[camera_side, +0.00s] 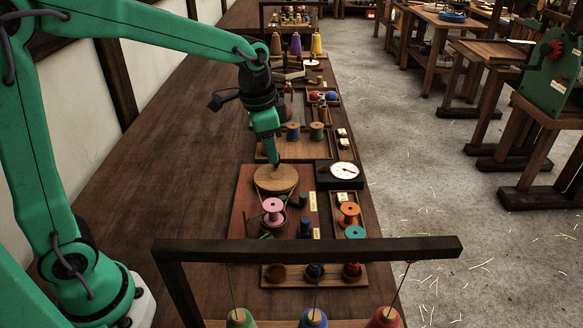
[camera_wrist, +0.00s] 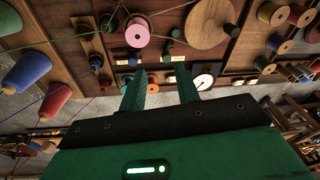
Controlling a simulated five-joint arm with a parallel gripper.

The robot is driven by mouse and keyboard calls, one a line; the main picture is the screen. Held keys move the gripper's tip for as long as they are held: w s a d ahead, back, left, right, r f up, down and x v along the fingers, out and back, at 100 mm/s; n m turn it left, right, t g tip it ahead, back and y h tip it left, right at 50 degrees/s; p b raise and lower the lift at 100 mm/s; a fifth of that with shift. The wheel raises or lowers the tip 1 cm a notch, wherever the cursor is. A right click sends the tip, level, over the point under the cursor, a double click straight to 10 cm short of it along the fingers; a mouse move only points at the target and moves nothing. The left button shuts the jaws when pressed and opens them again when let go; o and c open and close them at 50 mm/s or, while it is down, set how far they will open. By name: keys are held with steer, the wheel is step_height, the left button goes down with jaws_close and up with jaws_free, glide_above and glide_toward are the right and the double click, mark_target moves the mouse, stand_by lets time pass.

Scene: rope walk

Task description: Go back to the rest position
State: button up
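My gripper (camera_side: 276,160) hangs from my green arm over the workbench, close above a round wooden disc (camera_side: 276,180) on a reddish-brown board. In the wrist view the two green fingers of my gripper (camera_wrist: 160,80) stand apart, with nothing visible between them. I cannot tell in the side view whether the fingertips touch the disc. The disc also shows at the upper right in the wrist view (camera_wrist: 207,22). A pink spool (camera_side: 273,207) stands on the board in front of the disc and shows in the wrist view (camera_wrist: 137,33).
A dark beam frame (camera_side: 310,248) with hanging threads spans the near end of the bench. A dial gauge (camera_side: 344,170) and an orange spool (camera_side: 349,212) stand right of the disc. Green and blue spools (camera_side: 316,131) stand behind. The bench's left side is bare.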

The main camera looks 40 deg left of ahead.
steer(key=s+a+r+n+t, duration=0.1)
steer(key=s+r+n, duration=0.1)
steer(key=s, duration=0.7)
steer(key=s+a+r+n+t, duration=0.2)
steer(key=s+n, duration=0.2)
steer(key=s, duration=0.5)
steer(key=shift+s+a+r+t, duration=0.15)
steer(key=shift+a+r+t, duration=0.05)
steer(key=shift+t, duration=0.1)
